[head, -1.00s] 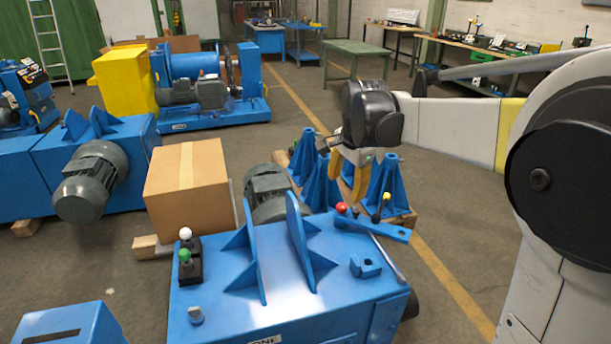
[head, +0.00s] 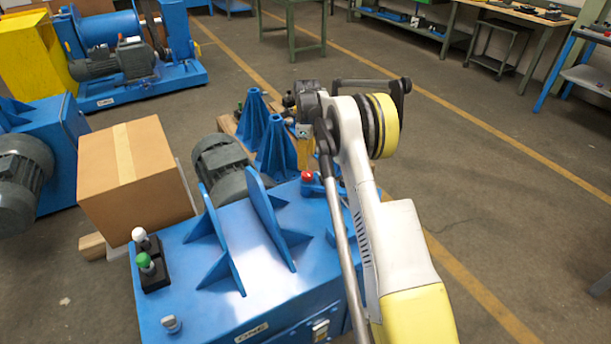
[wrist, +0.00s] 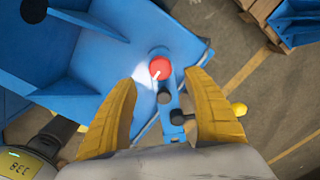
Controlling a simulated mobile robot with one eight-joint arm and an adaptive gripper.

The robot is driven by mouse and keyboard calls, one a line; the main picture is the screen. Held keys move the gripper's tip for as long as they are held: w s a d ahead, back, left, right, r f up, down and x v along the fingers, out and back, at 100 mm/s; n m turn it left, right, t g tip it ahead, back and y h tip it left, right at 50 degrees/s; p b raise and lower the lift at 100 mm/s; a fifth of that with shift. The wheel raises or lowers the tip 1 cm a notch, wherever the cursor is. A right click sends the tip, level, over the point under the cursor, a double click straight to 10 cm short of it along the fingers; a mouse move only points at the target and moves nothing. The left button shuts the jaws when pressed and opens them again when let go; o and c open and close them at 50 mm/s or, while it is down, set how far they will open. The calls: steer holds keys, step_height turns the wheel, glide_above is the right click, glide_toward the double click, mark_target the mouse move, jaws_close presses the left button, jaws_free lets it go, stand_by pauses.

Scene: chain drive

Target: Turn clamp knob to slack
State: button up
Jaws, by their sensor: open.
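A round red knob (wrist: 160,67) with a white line on its face sits on the blue machine housing. It also shows in the head view (head: 307,176), at the housing's far right corner. My gripper (wrist: 164,80) is open, its two yellow fingers spread left and right. In the wrist view the red knob appears between the fingertips; I see no contact.
The blue housing (head: 235,285) has upright triangular fins (head: 268,220) left of the knob. A grey motor (head: 220,165) and a cardboard box (head: 135,175) stand behind and left. Blue conical stands (head: 275,150) are beyond the knob. Floor at the right is open.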

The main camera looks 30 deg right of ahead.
mark_target(307, 173)
step_height(307, 173, down, 7)
steer(key=shift+f+b, duration=0.1)
steer(key=shift+b, duration=1.15)
steer(key=c, duration=1.2)
